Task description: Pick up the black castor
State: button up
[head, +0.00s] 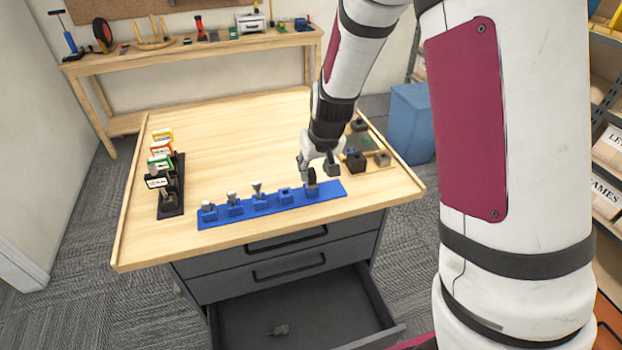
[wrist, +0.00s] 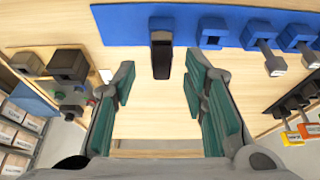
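The black castor (head: 311,178) appears to be the dark upright piece in the right-end holder of a blue strip (head: 240,211) on the workbench. In the wrist view, the castor (wrist: 161,58) stands against the blue strip (wrist: 122,27), upper middle, in line with the gap between the fingers. My gripper (head: 318,168) is above and around this end of the strip. In the wrist view, my gripper (wrist: 160,90) is open, with green pads wide apart and nothing between them. The head view partly hides the castor behind a finger.
A black rack (head: 170,200) with labelled pieces is at left. A board with dark blocks (head: 357,162) is close at right. The bench middle is clear.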

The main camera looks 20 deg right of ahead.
aim_at(313, 174)
jog(key=shift+x, duration=2.15)
jog(key=shift+s+a, duration=0.1)
jog(key=shift+c, duration=0.6)
grip_shut()
